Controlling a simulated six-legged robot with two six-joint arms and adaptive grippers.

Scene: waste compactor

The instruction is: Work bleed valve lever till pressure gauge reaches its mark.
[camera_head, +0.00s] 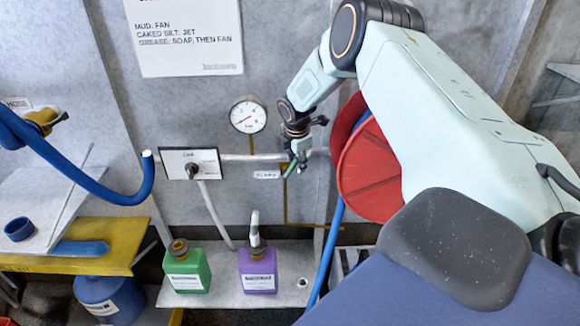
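The pressure gauge (248,115) is a round white dial on the back wall. Its red needle points to the lower left, and its mark is too small to make out. The green bleed valve lever (290,169) sits below and right of it, beside the BLEED label (266,174). My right gripper (299,160) reaches down from the upper right to the lever, and its fingers overlap the lever's upper end in the picture. Whether the fingers are closed on it or only beside it is too small to tell. My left gripper is out of view.
A red hose reel (369,172) stands close right of the gripper, partly behind my arm. A green bottle (187,270) and a purple bottle (258,270) stand on the shelf below. A blue hose (85,175) hangs left.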

